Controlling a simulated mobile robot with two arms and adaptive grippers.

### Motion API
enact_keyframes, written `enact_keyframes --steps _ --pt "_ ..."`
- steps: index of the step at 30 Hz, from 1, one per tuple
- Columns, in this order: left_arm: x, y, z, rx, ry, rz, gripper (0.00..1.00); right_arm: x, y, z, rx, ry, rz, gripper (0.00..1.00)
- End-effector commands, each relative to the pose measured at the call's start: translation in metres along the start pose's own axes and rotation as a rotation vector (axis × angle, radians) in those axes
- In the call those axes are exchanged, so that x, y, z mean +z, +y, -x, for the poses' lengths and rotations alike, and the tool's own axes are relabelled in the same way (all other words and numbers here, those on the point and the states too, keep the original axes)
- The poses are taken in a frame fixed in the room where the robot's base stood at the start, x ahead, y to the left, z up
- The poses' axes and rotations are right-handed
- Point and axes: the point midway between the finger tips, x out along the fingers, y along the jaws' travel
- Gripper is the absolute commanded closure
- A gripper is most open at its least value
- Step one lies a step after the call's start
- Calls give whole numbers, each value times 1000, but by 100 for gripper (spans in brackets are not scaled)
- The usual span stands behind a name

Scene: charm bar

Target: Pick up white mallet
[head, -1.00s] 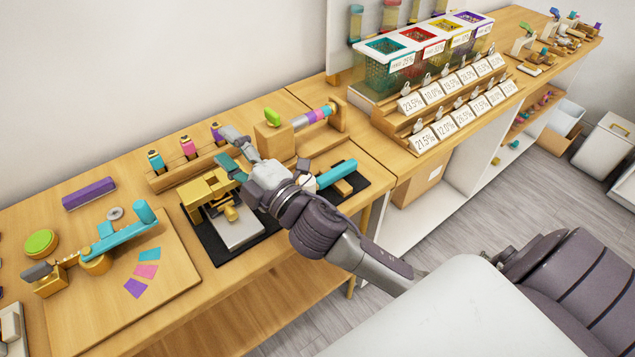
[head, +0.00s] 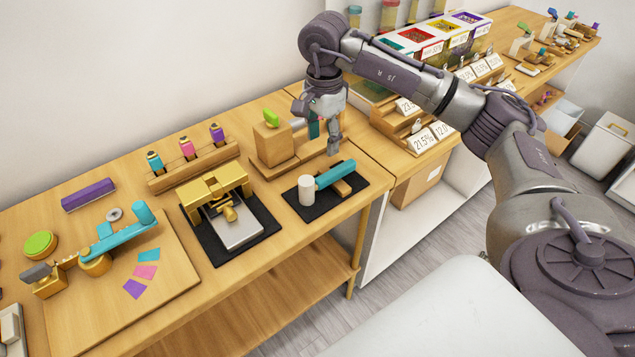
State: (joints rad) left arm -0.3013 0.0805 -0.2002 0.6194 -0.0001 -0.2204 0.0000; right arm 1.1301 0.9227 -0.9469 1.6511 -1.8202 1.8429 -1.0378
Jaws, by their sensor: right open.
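The white mallet lies on a black mat (head: 298,205). Its white cylindrical head (head: 306,190) is at the left end, and its teal handle (head: 335,174) slants up to the right over a small wooden rest (head: 342,188). My right gripper (head: 333,148) points down, open and empty, just above and behind the handle in the picture. I cannot tell how far it is from the handle. My left gripper is not in view.
A gold press (head: 215,190) stands on another black mat to the left. A wooden stand with a green knob (head: 271,117) is behind the mallet, beside my right gripper. Wooden racks with price cards (head: 424,141) stand to the right. The table's front edge is close to the mat.

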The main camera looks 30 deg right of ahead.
Motion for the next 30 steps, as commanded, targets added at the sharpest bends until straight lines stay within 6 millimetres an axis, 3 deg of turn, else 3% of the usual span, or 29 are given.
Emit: enact_keyframes --steps 12,20,24,30 --pt "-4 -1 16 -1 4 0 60 -1 1 -72 8 3 -1 46" --pt "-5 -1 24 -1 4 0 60 0 0 -91 7 1 0 46" --pt "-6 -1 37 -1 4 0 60 -1 -3 -112 8 0 0 46" --pt "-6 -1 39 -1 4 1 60 -2 -4 -133 5 1 -1 46"
